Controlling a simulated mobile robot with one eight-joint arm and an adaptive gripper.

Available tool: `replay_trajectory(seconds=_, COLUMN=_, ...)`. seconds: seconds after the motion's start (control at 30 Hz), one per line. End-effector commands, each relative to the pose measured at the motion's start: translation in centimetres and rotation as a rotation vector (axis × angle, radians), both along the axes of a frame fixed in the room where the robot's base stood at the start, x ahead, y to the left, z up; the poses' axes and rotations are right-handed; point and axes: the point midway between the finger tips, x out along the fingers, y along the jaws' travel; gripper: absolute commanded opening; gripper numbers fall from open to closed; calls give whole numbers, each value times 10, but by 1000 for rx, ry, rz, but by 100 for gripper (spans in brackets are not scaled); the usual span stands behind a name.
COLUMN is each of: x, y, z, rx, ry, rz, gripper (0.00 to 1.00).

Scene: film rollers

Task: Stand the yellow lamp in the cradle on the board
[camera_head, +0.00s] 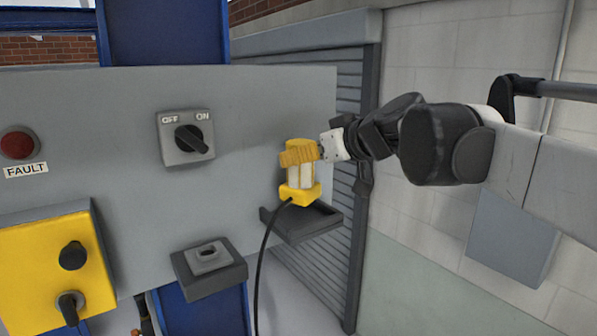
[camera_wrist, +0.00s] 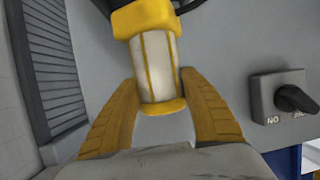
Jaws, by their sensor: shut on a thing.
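The yellow lamp (camera_head: 300,193) has a yellow base, a pale tube and a black cable hanging from its base. It is roughly upright in front of the grey board (camera_head: 250,110). My gripper (camera_head: 298,154) is shut around its upper part. In the wrist view, the fingers of my gripper (camera_wrist: 160,115) flank the lamp's pale tube (camera_wrist: 157,65). The lamp's base overlaps a dark tray-like shelf (camera_head: 318,222) on the board; I cannot tell whether it touches. A dark block with a raised grey socket (camera_head: 209,257) sits lower left. I cannot tell which is the cradle.
An OFF/ON switch (camera_head: 187,138) is left of the lamp. A yellow box with black knobs (camera_head: 40,265) and a red FAULT button (camera_head: 17,145) are at far left. A slatted shutter (camera_head: 345,240) stands behind. The cable hangs between the shelf and the socket block.

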Motion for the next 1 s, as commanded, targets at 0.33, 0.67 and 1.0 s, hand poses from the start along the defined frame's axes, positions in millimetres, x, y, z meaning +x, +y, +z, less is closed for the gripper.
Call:
replay_trajectory(seconds=0.33, x=0, y=2, z=-39, rx=1, ry=-1, rz=-2, gripper=7)
replay_trajectory(seconds=0.67, x=0, y=2, z=-44, rx=1, ry=0, rz=-1, gripper=7)
replay_trajectory(seconds=1.0, x=0, y=2, z=-45, rx=0, ry=0, rz=-1, gripper=68)
